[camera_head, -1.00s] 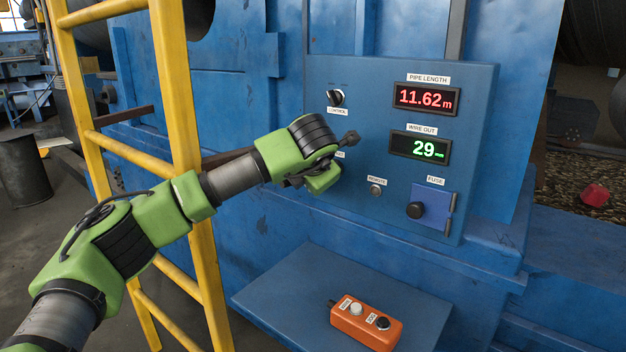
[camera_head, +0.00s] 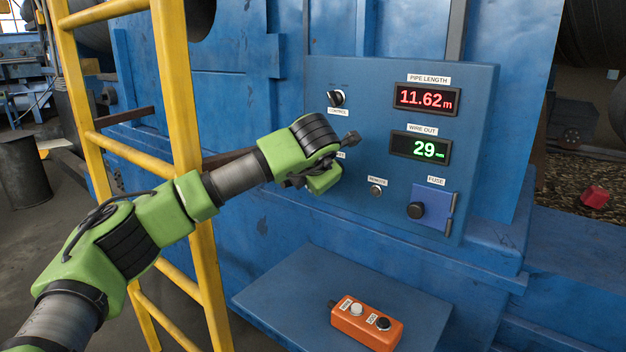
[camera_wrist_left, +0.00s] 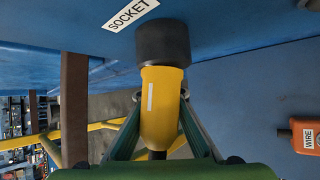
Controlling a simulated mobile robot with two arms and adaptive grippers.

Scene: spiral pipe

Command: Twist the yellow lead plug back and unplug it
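The yellow lead plug (camera_wrist_left: 161,105) shows in the left wrist view, with its front end at the black socket (camera_wrist_left: 163,43) under the SOCKET label. A white stripe runs along the plug. My left gripper (camera_wrist_left: 160,98) has a finger on each side of the plug, and the fingertips close against its flanks. In the head view my left gripper (camera_head: 322,172) is at the lower left of the control panel (camera_head: 385,85); the hand hides the plug and the socket. My right gripper is in no view.
A yellow ladder (camera_head: 176,85) stands left of the panel, behind my left arm. The fuse box (camera_head: 433,207) and the remote connector (camera_head: 376,191) are right of the hand. Below, an orange remote (camera_head: 366,323) lies on a blue shelf (camera_head: 300,283).

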